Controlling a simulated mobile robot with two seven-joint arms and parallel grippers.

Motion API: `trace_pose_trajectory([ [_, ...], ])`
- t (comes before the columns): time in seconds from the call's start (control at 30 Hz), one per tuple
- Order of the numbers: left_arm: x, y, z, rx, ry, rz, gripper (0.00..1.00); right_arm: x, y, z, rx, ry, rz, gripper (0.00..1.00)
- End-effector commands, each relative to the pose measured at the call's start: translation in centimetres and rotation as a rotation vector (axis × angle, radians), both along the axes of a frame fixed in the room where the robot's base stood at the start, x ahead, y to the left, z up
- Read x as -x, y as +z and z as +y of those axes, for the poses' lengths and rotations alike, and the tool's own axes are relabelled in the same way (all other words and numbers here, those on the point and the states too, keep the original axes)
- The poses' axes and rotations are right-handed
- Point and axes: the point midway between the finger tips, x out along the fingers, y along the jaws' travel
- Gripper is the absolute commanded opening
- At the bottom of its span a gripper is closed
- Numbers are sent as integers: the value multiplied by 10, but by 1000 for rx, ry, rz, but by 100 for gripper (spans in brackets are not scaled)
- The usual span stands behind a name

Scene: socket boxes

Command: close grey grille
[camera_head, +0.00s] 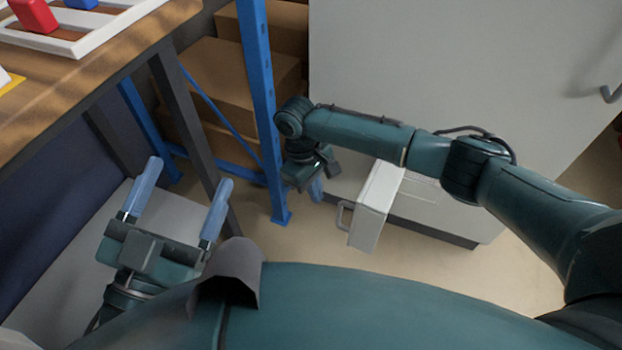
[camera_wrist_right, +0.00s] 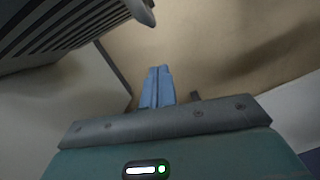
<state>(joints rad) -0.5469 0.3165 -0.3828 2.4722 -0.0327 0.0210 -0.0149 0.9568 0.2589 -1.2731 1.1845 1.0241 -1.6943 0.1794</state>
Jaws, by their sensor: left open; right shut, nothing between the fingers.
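A grey slatted grille (camera_wrist_right: 62,28) fills the upper left of the right wrist view, with a rounded handle-like end at its right. In the head view, a light panel or box with a handle (camera_head: 371,222) stands out from the low front of the white cabinet. It looks like the same part standing open, but its slats do not show there. My right gripper (camera_head: 316,189) is just left of it, pointing down. Its blue fingers are together and empty in the right wrist view (camera_wrist_right: 157,82). No contact with the grille shows. My left gripper (camera_head: 190,174) is open and empty at lower left.
The white cabinet (camera_head: 440,75) stands behind my right arm. A blue rack post (camera_head: 262,110) with cardboard boxes (camera_head: 236,78) is left of my right gripper. A wooden table (camera_head: 90,75) with a white tray is at upper left. Free floor (camera_head: 310,240) lies before the cabinet.

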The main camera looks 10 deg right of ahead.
Motion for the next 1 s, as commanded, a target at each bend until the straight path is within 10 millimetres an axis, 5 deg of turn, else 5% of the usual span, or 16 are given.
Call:
trace_pose_trajectory([
  [0.4, -5, 14, 2, -11, -1, -114, 76, 30, -4, -25, 0, -1, -2, 0],
  [1.0, -5, 25, 2, -22, 5, -124, 76, 33, 0, -28, -2, 2, 0, 0],
])
